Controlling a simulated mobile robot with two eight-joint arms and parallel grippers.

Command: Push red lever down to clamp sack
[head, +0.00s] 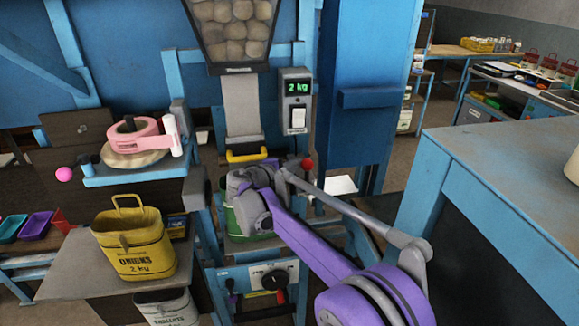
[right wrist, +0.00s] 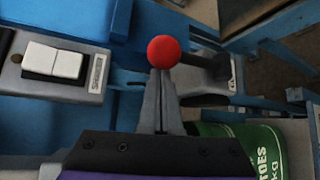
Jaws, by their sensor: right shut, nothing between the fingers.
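The red lever's round knob (head: 307,163) shows just right of my right gripper in the head view. In the right wrist view the red knob (right wrist: 164,50) is straight ahead of the fingertips. My right gripper (right wrist: 161,78) is shut and empty, its fingers at the knob's lower edge; I cannot tell whether they touch. The green sack (right wrist: 242,148) shows at lower right in the wrist view, with part of its lettering. In the head view my purple arm hides most of the sack (head: 238,226) below the chute. My left gripper is not in view.
A hopper (head: 230,35) hangs above the chute. A scale box (head: 295,85) reads 2 kg, with a white rocker switch. A yellow onions sack (head: 133,245) stands at left, beneath a shelf with a pink tape dispenser (head: 135,137). A blue-edged table (head: 500,180) fills the right.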

